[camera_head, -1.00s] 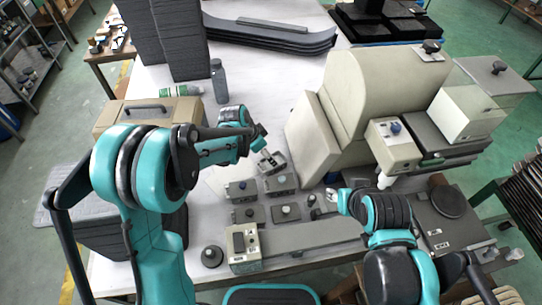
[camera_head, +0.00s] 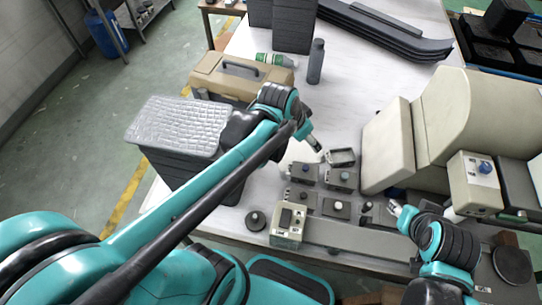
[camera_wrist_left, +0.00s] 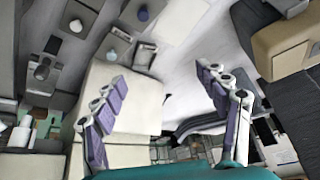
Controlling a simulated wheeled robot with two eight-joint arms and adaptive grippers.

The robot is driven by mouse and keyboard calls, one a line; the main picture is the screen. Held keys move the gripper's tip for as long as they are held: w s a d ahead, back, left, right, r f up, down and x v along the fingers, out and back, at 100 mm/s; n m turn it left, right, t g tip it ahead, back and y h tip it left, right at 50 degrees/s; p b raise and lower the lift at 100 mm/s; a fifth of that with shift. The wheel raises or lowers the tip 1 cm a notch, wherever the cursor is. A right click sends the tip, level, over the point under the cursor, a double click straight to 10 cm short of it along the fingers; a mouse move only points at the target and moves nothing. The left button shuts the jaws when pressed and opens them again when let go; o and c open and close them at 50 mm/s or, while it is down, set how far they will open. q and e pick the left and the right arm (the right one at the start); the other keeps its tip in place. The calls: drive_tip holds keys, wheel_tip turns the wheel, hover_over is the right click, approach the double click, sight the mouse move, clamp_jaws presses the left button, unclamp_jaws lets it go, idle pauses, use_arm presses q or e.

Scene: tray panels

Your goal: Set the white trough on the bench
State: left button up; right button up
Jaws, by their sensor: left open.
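I cannot pick out a plain white trough. A pale silvery, textured panel (camera_head: 180,126) lies on a dark stack at the left in the head view. A small grey open tray (camera_head: 342,157) lies on the white bench (camera_head: 350,75). My left gripper (camera_head: 314,146) points down over the bench, left of that tray. In the left wrist view its two fingers (camera_wrist_left: 160,80) are spread wide, with nothing between them. My right gripper (camera_head: 396,208) is low at the right, near the small control boxes; its fingers are too small to read.
A beige case (camera_head: 240,78) stands behind my left arm. A large cream machine (camera_head: 440,130) fills the right. Several small knobbed boxes (camera_head: 303,172) crowd the front. A grey bottle (camera_head: 316,62) and dark stacked panels (camera_head: 390,28) stand farther back.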

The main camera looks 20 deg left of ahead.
use_arm(q)
drive_tip(key=s+a+n+t+y, duration=0.1)
drive_tip(key=s+a+n, duration=0.4)
drive_tip(key=s, duration=0.5)
drive_tip(key=shift+s+a+r+t+y, duration=0.15)
drive_tip(key=shift+s+a+t+y, duration=0.15)
drive_tip(key=shift+t+y, duration=0.15)
